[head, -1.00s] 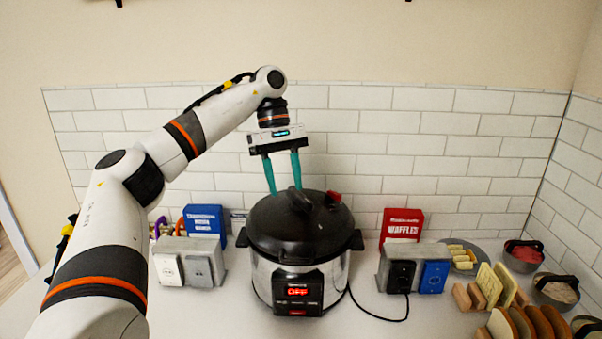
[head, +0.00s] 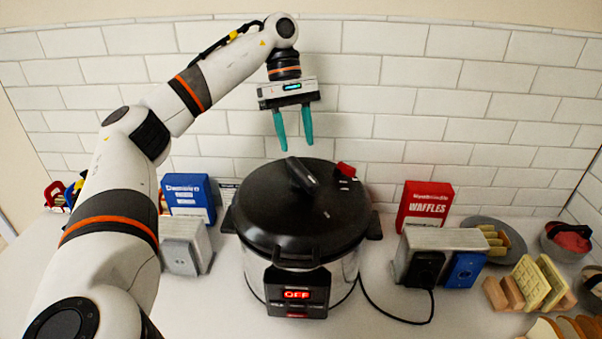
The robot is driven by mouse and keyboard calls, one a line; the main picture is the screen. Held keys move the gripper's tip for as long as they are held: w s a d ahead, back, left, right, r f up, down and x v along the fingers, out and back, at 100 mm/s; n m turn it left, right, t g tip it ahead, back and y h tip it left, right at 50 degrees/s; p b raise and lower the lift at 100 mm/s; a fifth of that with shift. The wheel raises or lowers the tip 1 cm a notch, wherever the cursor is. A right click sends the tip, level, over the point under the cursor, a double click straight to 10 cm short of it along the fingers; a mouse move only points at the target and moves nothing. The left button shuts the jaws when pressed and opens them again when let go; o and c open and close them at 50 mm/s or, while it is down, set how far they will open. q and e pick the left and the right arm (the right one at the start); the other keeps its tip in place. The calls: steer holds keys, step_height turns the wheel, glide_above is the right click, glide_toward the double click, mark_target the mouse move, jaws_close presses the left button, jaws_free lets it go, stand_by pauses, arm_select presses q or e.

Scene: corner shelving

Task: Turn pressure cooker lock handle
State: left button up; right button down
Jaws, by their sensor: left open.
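The pressure cooker (head: 300,215) stands on the white counter with its black lid on and a red OFF display on its front. Its black lock handle (head: 302,175) lies across the top of the lid, tilted down to the right in the picture. A small red valve (head: 346,169) sits at the lid's back right. My left gripper (head: 296,148) points down with its two teal fingers apart and empty. Its tips show just above the back of the lid and the handle, apparently not touching them. My right gripper is not in view.
A blue box (head: 189,197) and an outlet block (head: 185,246) stand left of the cooker. A red waffle box (head: 425,205), another outlet block (head: 440,258) with the cord plugged in, and a toast rack (head: 535,284) stand to the right. A tiled wall (head: 420,103) is close behind.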

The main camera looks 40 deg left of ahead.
mark_target(302, 169)
arm_select(q)
steer(key=x, duration=0.2)
steer(key=p+x, duration=0.1)
steer(key=x, duration=0.1)
steer(key=shift+w+f, duration=0.15)
steer(key=shift+f, duration=0.25)
steer(key=shift+d+f, duration=0.15)
steer(key=shift+f, duration=0.2)
steer(key=shift+d+f, duration=0.2)
steer(key=shift+f, duration=0.15)
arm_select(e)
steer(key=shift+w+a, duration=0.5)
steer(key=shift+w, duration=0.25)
arm_select(q)
steer(key=shift+c, duration=0.2)
jaws_close()
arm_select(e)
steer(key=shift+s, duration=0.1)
